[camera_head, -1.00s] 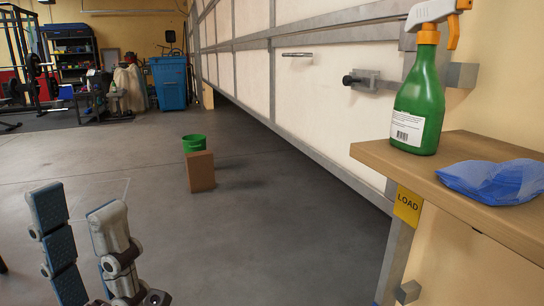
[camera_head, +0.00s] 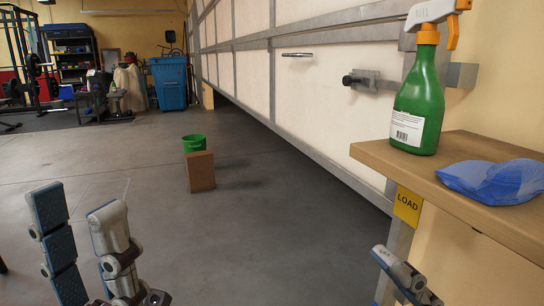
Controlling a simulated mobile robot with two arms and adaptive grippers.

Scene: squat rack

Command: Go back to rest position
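My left gripper (camera_head: 82,222) is at the lower left in the head view, with its two fingers pointing up and apart. It is open, with only bare floor showing between the fingers. A part of my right gripper (camera_head: 400,272) shows at the bottom right, just below the shelf edge and in front of its metal leg. Only one grey finger is clear there, so its opening cannot be told. No object shows in either gripper.
A wooden shelf (camera_head: 420,163) at the right carries a green spray bottle (camera_head: 419,95) and a blue cloth (camera_head: 492,180). A blue bin (camera_head: 169,83) is farther back.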

